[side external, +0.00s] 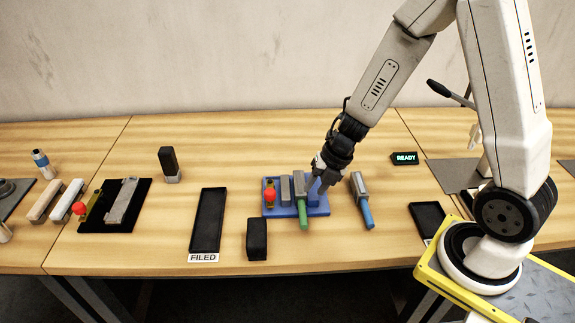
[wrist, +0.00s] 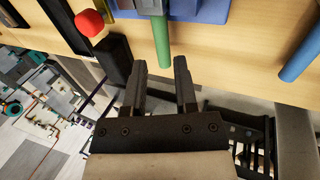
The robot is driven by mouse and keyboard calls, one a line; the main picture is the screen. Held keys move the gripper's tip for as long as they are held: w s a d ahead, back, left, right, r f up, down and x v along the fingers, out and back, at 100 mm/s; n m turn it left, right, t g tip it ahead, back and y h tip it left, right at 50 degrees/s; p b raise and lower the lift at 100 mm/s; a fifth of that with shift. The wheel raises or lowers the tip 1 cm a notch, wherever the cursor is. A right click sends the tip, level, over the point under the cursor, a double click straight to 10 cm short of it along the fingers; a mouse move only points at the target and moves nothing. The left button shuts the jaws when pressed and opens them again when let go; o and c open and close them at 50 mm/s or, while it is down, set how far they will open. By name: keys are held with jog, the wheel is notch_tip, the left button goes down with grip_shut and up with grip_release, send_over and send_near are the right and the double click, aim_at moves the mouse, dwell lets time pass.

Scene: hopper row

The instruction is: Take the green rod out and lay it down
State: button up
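The green rod (side external: 303,212) sticks out of the front of a grey block (side external: 299,184) seated in the blue rack (side external: 323,211). In the wrist view the green rod (wrist: 161,38) points down toward the space between my fingertips. My gripper (side external: 318,182) is at the right part of the rack in the side view, close to the green rod's block. In the wrist view my gripper (wrist: 160,62) has its two fingers apart, with nothing visibly held. I cannot tell whether a finger touches the rack.
A red-knobbed piece (side external: 269,196) stands in the rack's left part. A blue rod (side external: 367,214) on a grey block lies to the right. A black tray (side external: 208,222) labelled FILED and a black block (side external: 257,240) are to the left. Another black tray (side external: 427,219) is at right.

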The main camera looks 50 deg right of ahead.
aim_at(303, 206)
jog(key=shift+x, duration=3.6)
grip_shut()
